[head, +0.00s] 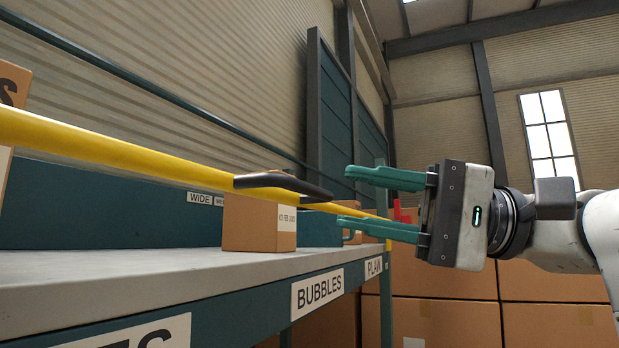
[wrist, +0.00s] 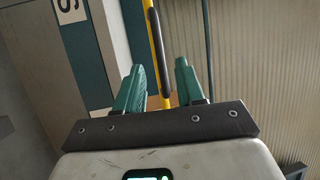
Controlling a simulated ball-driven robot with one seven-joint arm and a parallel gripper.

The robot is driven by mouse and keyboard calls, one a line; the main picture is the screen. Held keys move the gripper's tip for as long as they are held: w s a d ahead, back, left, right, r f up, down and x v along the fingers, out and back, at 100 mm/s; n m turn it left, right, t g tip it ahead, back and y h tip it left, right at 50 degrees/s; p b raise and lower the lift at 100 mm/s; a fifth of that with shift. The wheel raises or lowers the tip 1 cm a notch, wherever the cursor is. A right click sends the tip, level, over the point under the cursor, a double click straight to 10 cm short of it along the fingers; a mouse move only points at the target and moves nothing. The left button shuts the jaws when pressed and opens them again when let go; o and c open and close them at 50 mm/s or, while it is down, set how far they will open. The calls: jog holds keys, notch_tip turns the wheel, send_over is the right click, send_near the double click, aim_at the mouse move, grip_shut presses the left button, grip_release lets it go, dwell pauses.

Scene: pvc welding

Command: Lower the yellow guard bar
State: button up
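The yellow guard bar (head: 110,148) runs above the bench from the left edge back toward a post on the right in the head view. A dark handle (head: 282,183) is fixed on it. My gripper (head: 352,197) is open and empty to the right of the handle, its green fingers pointing left. In the wrist view the yellow bar (wrist: 166,75) with its dark handle (wrist: 156,40) lies ahead, between the lines of the two open fingers (wrist: 160,80). I cannot tell the exact gap between fingers and handle.
The grey bench top (head: 130,270) has labelled edges, and a cardboard box (head: 258,224) stands on it below the handle. A teal back panel (head: 110,213) lies behind. Large cardboard boxes (head: 450,320) are stacked behind and below my gripper.

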aim_at(315, 193)
jog(key=a, duration=0.2)
jog(key=a+p, duration=0.1)
jog(key=a, duration=0.1)
jog(key=a+r, duration=0.1)
jog(key=a, duration=0.1)
jog(key=shift+s+p, duration=0.15)
jog(key=shift+p, duration=0.15)
grip_shut()
